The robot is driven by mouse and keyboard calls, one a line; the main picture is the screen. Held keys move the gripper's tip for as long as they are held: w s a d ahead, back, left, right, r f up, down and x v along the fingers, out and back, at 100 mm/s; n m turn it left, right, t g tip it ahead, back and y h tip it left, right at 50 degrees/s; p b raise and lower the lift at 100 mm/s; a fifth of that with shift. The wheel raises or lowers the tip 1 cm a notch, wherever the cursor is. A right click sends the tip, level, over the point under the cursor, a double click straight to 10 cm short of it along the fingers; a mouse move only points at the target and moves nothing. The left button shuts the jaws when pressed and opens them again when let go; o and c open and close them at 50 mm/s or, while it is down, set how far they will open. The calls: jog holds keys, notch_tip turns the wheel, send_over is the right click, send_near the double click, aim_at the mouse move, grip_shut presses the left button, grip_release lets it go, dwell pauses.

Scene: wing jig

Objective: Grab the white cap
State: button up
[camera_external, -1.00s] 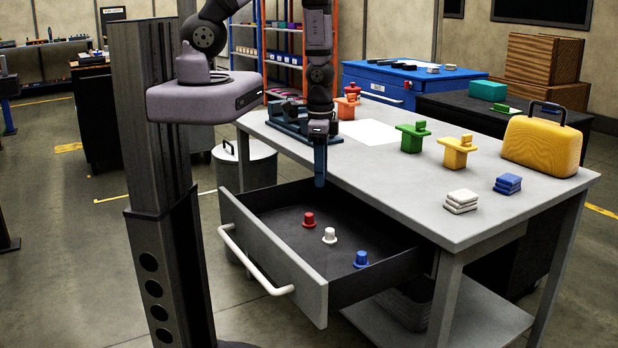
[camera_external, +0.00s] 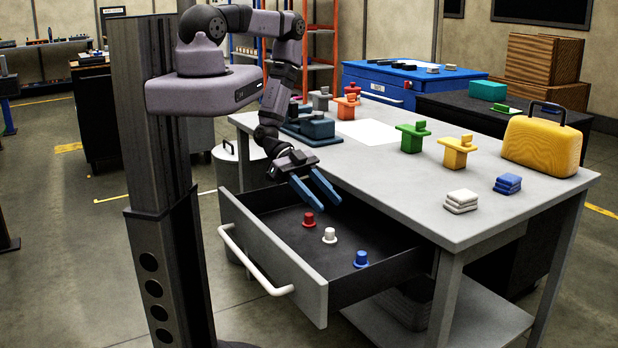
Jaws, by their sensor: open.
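The white cap (camera_external: 329,235) stands upright on the floor of the open drawer (camera_external: 270,207). It is between a red cap (camera_external: 308,219) at its upper left and a blue cap (camera_external: 361,259) at its lower right. My gripper (camera_external: 322,203) is open and empty, with two blue fingers spread apart. In the picture the fingertips are above the red and white caps. They appear to be over the drawer and apart from the caps; their exact height cannot be told.
The drawer's front panel with a white handle (camera_external: 250,262) faces left. The grey tabletop (camera_external: 400,190) overhangs the drawer's right side. On it are a green figure (camera_external: 411,137), a yellow figure (camera_external: 458,152), white blocks (camera_external: 461,201), blue blocks (camera_external: 508,184) and a yellow case (camera_external: 541,146).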

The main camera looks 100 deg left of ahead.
aim_at(330, 229)
jog(key=shift+f+b, duration=1.5)
jog(key=shift+f, duration=0.2)
jog(key=shift+d, duration=0.1)
notch_tip(330, 229, down, 4)
jog(key=b, duration=0.3)
jog(key=shift+r, duration=0.25)
jog(key=shift+w+d+f, duration=0.15)
jog(key=shift+f, duration=0.1)
jog(key=shift+b+x, duration=0.35)
jog(key=shift+x, duration=0.8)
jog(key=shift+w+r, duration=0.15)
jog(key=shift+r, duration=0.05)
grip_shut()
